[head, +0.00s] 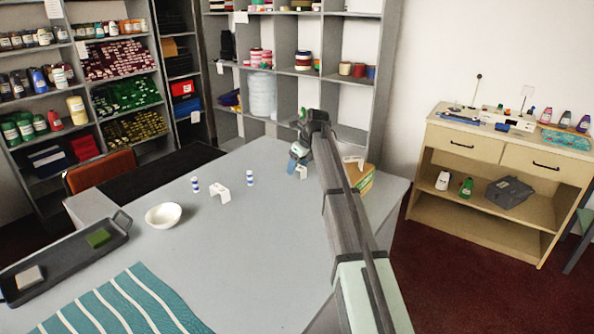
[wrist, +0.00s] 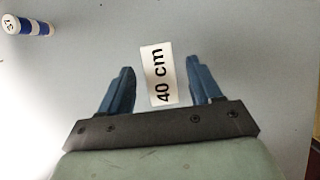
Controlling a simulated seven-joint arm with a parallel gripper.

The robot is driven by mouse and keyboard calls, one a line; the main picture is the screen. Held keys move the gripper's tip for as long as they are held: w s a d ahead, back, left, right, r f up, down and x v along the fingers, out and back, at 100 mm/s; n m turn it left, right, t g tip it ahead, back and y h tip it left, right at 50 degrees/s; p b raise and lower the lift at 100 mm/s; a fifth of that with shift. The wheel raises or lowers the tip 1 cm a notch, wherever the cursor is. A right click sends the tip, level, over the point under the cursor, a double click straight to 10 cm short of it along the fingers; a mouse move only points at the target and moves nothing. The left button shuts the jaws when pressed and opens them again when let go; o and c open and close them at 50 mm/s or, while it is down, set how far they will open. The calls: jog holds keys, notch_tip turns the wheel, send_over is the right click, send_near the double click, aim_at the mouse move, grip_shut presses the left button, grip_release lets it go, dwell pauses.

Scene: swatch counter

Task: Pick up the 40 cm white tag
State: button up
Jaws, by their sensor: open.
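The white tag (wrist: 158,75) reads "40 cm" in black and lies in the wrist view between the two blue fingertips of my gripper (wrist: 158,85). The fingers are apart, with a gap on each side of the tag, and nothing is held. Its near end comes close to the dark gripper body. In the head view my gripper (head: 297,164) is low over the grey table's far right part. A small white patch shows beside the fingers there; I cannot tell surely that it is the tag.
Blue-and-white cylinders (head: 250,178) stand around a folded white card (head: 219,193) left of my gripper. A white bowl (head: 163,215), a dark tray (head: 70,262) and striped teal cloth (head: 125,305) lie further left.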

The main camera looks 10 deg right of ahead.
jog(key=shift+w+a+f, duration=0.2)
jog(key=shift+w+f, duration=0.05)
jog(key=shift+f, duration=0.4)
jog(key=c, duration=1)
